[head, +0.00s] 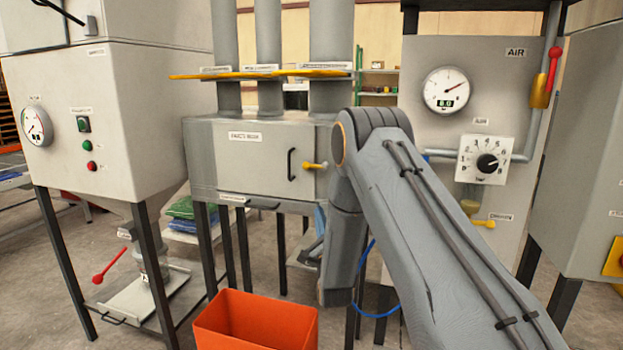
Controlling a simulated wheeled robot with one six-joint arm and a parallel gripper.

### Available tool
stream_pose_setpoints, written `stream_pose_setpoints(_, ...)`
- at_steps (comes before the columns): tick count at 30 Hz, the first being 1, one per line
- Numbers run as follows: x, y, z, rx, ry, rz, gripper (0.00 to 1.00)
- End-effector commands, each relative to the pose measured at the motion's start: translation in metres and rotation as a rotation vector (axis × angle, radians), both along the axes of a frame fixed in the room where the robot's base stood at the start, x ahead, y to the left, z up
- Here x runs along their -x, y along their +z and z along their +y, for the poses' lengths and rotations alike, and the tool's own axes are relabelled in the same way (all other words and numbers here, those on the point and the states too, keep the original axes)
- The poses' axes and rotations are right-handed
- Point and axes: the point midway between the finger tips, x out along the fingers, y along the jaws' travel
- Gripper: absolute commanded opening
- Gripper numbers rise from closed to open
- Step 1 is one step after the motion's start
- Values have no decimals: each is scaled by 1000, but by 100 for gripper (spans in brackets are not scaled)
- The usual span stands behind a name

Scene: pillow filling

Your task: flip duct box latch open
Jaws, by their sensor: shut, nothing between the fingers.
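The duct box (230,165) is a grey cabinet in the middle of the head view, with three thick pipes rising from its top. Its front door looks shut and carries a dark upright handle (291,164). The latch (314,166) is a small yellow lever right of the handle, near the door's right edge. It lies about level, across the edge. My arm rises from the lower right, bends beside the latch and hangs down in front of the box's right side. My gripper is not clearly visible; my own arm seems to hide it.
An orange bin (256,322) stands on the floor below the box. A yellow slide plate (262,74) crosses the pipes. A panel with a gauge (446,90) and dial (487,160) stands right. A hopper cabinet (110,130) stands left. A blue hose (372,312) hangs behind my arm.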

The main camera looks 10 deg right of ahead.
Motion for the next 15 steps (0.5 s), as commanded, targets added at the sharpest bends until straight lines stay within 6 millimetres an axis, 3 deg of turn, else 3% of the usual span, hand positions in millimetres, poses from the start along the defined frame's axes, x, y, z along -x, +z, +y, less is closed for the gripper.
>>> stream_pose_setpoints(6, 14, 5, 1, -146, 66, -159, 0)
stream_pose_setpoints(15, 18, 7, 1, -179, 85, -195, 0)
